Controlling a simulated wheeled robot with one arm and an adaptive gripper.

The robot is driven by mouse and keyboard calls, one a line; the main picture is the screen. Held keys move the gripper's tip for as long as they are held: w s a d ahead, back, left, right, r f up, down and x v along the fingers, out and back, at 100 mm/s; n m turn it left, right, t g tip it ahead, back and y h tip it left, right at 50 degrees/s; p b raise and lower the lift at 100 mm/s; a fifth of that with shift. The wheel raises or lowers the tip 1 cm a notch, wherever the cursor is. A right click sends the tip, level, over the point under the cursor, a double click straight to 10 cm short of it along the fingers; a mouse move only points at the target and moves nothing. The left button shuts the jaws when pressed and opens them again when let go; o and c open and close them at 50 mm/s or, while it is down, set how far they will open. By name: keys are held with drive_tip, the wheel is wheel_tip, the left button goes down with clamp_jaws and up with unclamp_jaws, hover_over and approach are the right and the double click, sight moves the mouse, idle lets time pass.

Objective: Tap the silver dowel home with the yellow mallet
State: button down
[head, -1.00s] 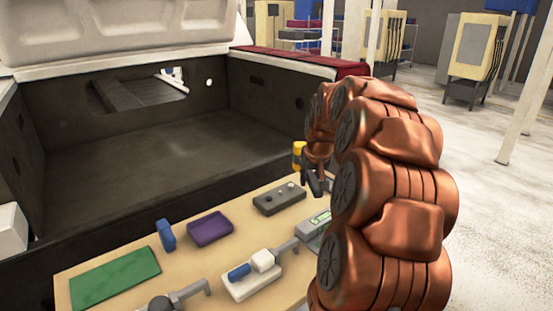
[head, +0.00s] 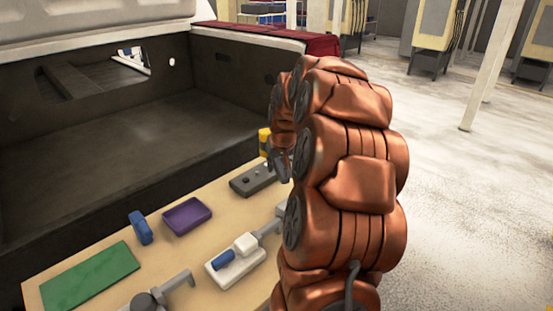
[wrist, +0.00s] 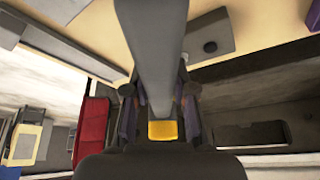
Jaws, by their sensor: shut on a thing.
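The yellow mallet shows in the head view as a small yellow head (head: 265,141) above the far right of the wooden board. In the wrist view its yellow part (wrist: 162,130) lies beyond a long grey handle (wrist: 155,50). My gripper (wrist: 160,106) is shut on the mallet; in the head view the gripper (head: 280,164) is small and partly hidden by my copper arm. The mallet is near a grey block (head: 248,182) with a dark hole. I cannot clearly make out the silver dowel; the block's right end is close to my gripper.
On the board (head: 150,262) are a purple tray (head: 187,216), a blue upright piece (head: 140,228), a green mat (head: 90,277) and a white block with a blue-handled tool (head: 233,262). An open vehicle bay (head: 130,150) lies behind, with a red pad (head: 265,38) on its edge.

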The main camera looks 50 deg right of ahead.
drive_tip(key=shift+f, duration=0.1)
idle(0.3)
drive_tip(key=shift+s+f+b, duration=0.1)
drive_tip(key=shift+f+b, duration=0.25)
drive_tip(key=shift+b, duration=0.15)
drive_tip(key=shift+f+b, duration=1)
drive_tip(key=shift+f, duration=0.7)
drive_tip(key=shift+r+p, duration=0.4)
drive_tip(key=shift+r, duration=1.35)
drive_tip(key=shift+f+b, duration=0.3)
drive_tip(key=shift+b, duration=0.1)
